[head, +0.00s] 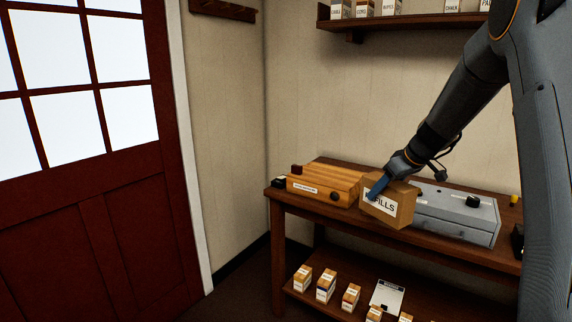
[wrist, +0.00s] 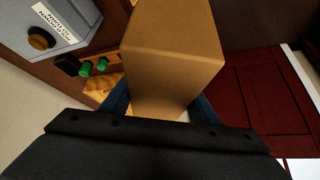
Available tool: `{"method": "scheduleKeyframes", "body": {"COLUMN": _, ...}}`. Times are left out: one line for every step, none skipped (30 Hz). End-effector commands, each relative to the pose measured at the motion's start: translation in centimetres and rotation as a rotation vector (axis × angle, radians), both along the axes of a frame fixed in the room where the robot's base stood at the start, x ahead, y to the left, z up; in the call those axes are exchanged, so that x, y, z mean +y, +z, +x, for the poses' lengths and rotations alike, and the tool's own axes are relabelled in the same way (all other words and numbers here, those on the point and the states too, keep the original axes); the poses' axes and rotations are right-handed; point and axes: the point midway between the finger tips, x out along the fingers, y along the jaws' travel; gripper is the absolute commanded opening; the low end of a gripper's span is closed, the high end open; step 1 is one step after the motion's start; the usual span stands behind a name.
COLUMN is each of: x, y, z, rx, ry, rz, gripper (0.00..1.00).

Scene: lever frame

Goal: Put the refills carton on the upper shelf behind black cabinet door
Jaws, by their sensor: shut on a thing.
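The refills carton (head: 392,203) is a brown box with a white label, of which "ILLS" can be read in the head view. My gripper (head: 378,188) is shut on it, with a blue finger across the label's left end. The carton is held in front of the bench, its lower part overlapping the bench's front edge in the picture. In the wrist view the carton (wrist: 172,50) fills the middle, between the blue fingers of my gripper (wrist: 158,108). No black cabinet door and no shelf behind one can be made out.
A wooden bench (head: 290,203) carries an orange wooden box (head: 325,184) and a grey metal box (head: 460,213). Its lower shelf holds several small cartons (head: 326,285) and a white labelled item (head: 387,296). A wall shelf (head: 400,22) holds more cartons. A red door (head: 95,220) stands left.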

Motion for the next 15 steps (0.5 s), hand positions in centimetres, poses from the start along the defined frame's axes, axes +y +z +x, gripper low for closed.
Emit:
{"method": "scheduleKeyframes", "body": {"x": -0.5, "y": 0.7, "z": 0.3, "rx": -0.004, "ry": 0.031, "rz": -0.001, "gripper": 0.22}}
{"method": "scheduleKeyframes", "body": {"x": -0.6, "y": 1.1, "z": 0.4, "rx": -0.003, "ry": 0.053, "rz": -0.001, "gripper": 0.22}}
{"method": "scheduleKeyframes", "body": {"x": -0.9, "y": 1.5, "z": 0.5, "rx": -0.003, "ry": 0.082, "rz": -0.002, "gripper": 0.22}}
{"method": "scheduleKeyframes", "body": {"x": -1.0, "y": 1.9, "z": 0.5, "rx": -0.003, "ry": 0.102, "rz": 0.0, "gripper": 0.22}}
{"method": "scheduleKeyframes", "body": {"x": -1.2, "y": 2.2, "z": 0.6, "rx": -0.003, "ry": 0.124, "rz": -0.001, "gripper": 0.22}}
{"method": "scheduleKeyframes", "body": {"x": -1.4, "y": 2.7, "z": 0.6, "rx": -0.003, "ry": 0.152, "rz": 0.0, "gripper": 0.22}}
{"method": "scheduleKeyframes", "body": {"x": -1.6, "y": 3.0, "z": 0.6, "rx": -0.003, "ry": 0.174, "rz": -0.001, "gripper": 0.22}}
{"method": "scheduleKeyframes", "body": {"x": -1.8, "y": 3.4, "z": 0.7, "rx": -0.003, "ry": 0.195, "rz": -0.002, "gripper": 0.22}}
{"method": "scheduleKeyframes", "body": {"x": -2.0, "y": 3.9, "z": 0.7, "rx": -0.003, "ry": 0.223, "rz": -0.001, "gripper": 0.22}}
{"method": "scheduleKeyframes", "body": {"x": -2.2, "y": 4.3, "z": 0.7, "rx": -0.002, "ry": 0.243, "rz": -0.002, "gripper": 0.22}}
{"method": "scheduleKeyframes", "body": {"x": -2.4, "y": 4.5, "z": 0.7, "rx": -0.002, "ry": 0.261, "rz": -0.002, "gripper": 0.22}}
{"method": "scheduleKeyframes", "body": {"x": -2.6, "y": 5.0, "z": 0.7, "rx": -0.003, "ry": 0.286, "rz": -0.001, "gripper": 0.22}}
{"method": "scheduleKeyframes", "body": {"x": -2.7, "y": 5.2, "z": 0.6, "rx": -0.002, "ry": 0.302, "rz": -0.001, "gripper": 0.22}}
{"method": "scheduleKeyframes", "body": {"x": -2.8, "y": 5.5, "z": 0.6, "rx": -0.002, "ry": 0.318, "rz": -0.001, "gripper": 0.22}}
{"method": "scheduleKeyframes", "body": {"x": -3.0, "y": 5.8, "z": 0.6, "rx": -0.002, "ry": 0.337, "rz": -0.002, "gripper": 0.22}}
